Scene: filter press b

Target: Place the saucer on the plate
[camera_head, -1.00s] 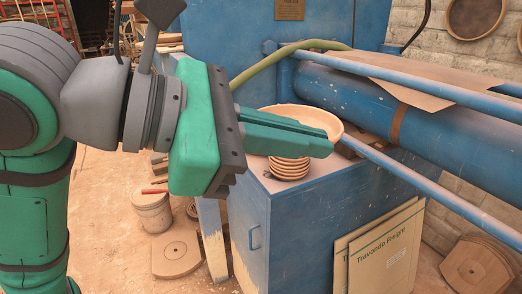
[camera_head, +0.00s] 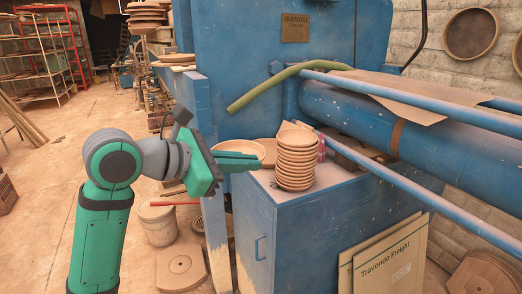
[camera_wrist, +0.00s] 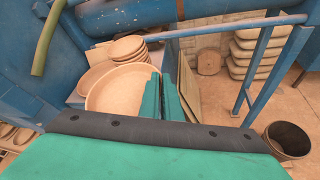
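My gripper (camera_head: 240,161) is beside the left edge of the blue cabinet top, with its fingers nearly together. In the wrist view the fingers (camera_wrist: 163,92) appear closed on the right rim of a round tan saucer (camera_wrist: 115,94), which stretches out to their left. The head view shows a tan dish (camera_head: 264,150) behind the fingers, partly hidden by a stack. A second round dish, likely the plate (camera_wrist: 88,80), shows behind the saucer in the wrist view, mostly covered. Whether the two dishes touch is unclear.
A tall stack of tan dishes (camera_head: 296,166) stands on the blue cabinet (camera_head: 300,225), right of my gripper. Blue rails (camera_head: 400,180) and a thick pipe cross on the right. A green hose (camera_head: 270,88) hangs above. A bucket (camera_head: 158,224) stands on the floor.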

